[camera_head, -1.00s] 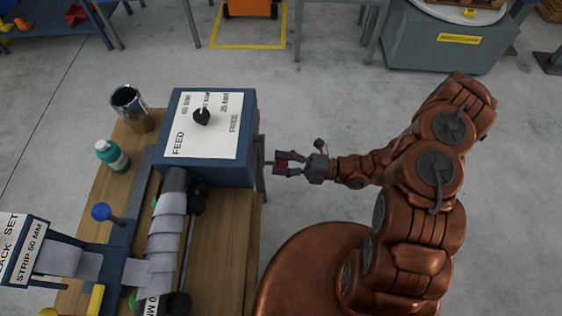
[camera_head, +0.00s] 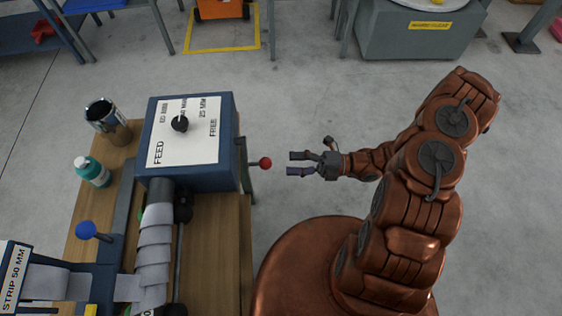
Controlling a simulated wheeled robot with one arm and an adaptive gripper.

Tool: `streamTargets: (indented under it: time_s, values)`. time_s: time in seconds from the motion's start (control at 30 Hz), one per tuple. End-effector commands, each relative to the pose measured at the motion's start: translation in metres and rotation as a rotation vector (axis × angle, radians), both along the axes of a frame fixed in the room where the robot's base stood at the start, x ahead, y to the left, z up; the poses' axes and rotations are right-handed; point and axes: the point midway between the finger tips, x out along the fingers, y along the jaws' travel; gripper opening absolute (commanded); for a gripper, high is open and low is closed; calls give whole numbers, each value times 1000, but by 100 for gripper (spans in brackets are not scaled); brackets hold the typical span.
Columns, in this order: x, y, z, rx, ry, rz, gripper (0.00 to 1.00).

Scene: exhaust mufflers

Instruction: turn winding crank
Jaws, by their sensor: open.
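The winding crank (camera_head: 244,165) is on the right side of a blue feed box (camera_head: 187,182). Its arm sticks up along the box side, and a red ball knob (camera_head: 265,163) points right from it. My gripper (camera_head: 290,163) is to the right of the knob, with its two fingers pointing left at it. The fingers are open and empty, with a small gap between them and the knob. The box has a white top plate marked FEED with a black selector knob (camera_head: 180,124).
A wooden bench (camera_head: 218,270) carries the box, a grey segmented roll (camera_head: 154,250), a blue ball lever (camera_head: 87,230), a teal bottle (camera_head: 93,171) and a metal cup (camera_head: 108,121). A grey machine (camera_head: 415,35) stands at the back right. The floor between is clear.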

Motion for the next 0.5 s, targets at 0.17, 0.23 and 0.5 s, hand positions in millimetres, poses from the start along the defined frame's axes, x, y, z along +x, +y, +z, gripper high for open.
streamTargets:
  time_s: [0.17,0.23,0.5]
  values:
    - [-1,-22,-2,2,0,-2,64]
    - [-1,-28,-3,2,1,-1,64]
    - [-2,-36,-4,0,1,2,64]
